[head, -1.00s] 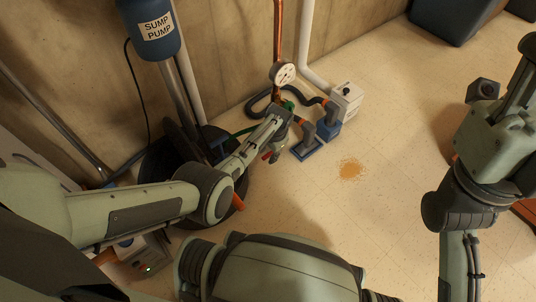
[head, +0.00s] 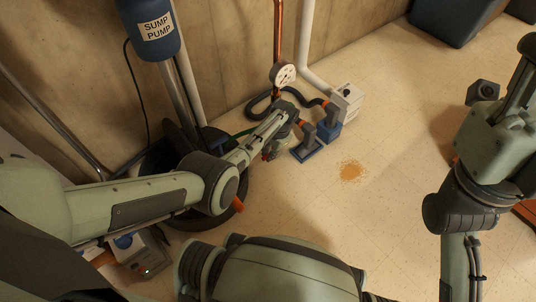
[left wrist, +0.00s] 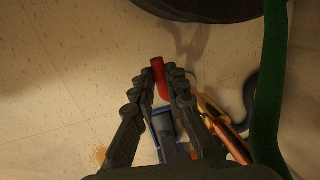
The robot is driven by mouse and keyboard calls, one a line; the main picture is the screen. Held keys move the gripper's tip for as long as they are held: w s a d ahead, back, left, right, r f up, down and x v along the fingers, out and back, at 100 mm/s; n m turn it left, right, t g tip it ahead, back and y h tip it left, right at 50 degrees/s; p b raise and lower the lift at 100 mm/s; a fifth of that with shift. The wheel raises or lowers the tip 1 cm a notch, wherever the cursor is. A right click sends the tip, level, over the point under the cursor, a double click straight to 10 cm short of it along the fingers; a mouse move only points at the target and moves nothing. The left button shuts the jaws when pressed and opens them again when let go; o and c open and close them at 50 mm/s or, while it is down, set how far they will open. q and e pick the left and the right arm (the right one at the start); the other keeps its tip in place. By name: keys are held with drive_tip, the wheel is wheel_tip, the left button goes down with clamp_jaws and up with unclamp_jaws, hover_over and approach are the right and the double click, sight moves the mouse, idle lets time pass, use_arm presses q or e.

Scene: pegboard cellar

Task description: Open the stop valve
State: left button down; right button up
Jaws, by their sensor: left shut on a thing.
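The stop valve's red lever (left wrist: 160,77) shows between my left fingertips in the left wrist view. My left gripper (left wrist: 164,84) is shut on it. In the head view my left gripper (head: 274,151) points down beside the copper pipe (head: 277,35), and only a bit of red shows at its tips. The valve body is hidden behind my gripper and wrist. The copper pipe also runs just right of the fingers in the left wrist view (left wrist: 228,135). My right arm is at the right of the head view, but its gripper does not show.
A round gauge (head: 283,74) is on the copper pipe. A blue stand (head: 308,149) and a white box (head: 347,99) are beside my left gripper. A green hose (left wrist: 270,90) passes close on the right. The blue sump pump (head: 150,28) stands left. Open floor lies right, with an orange-brown stain (head: 351,171).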

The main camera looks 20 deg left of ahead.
use_arm(q)
drive_tip(key=shift+w+r+g, duration=0.15)
drive_tip(key=shift+r+g, duration=0.1)
drive_tip(key=shift+g, duration=0.05)
drive_tip(key=c, duration=1.5)
unclamp_jaws()
drive_tip(key=shift+c, duration=0.2)
drive_tip(key=shift+d+r, duration=0.1)
